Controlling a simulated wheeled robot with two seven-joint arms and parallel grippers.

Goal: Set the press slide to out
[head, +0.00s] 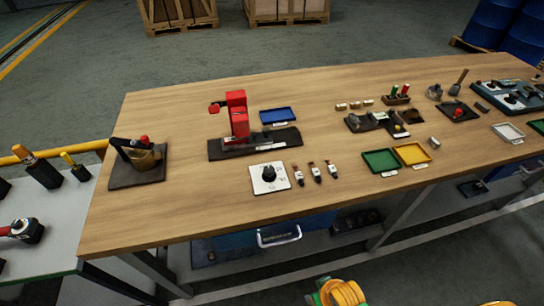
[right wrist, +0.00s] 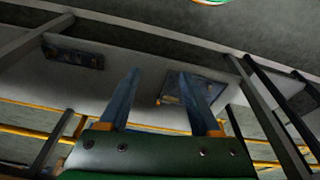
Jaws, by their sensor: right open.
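The red press (head: 238,112) stands upright on a dark base plate (head: 278,139), left of the middle of the wooden workbench in the head view. A red knob (head: 214,107) sticks out at its upper left. The slide is too small to make out clearly, so I cannot tell its position. My right gripper (right wrist: 158,74) shows in the right wrist view with its two fingers apart and nothing between them. It is away from the press, which is not in that view. My left gripper is not in view.
On the workbench (head: 180,205), a white dial plate (head: 269,186) and several small tools lie in front of the press. A blue tray (head: 278,115) is behind it. Green (head: 381,160) and yellow (head: 412,153) trays lie right.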

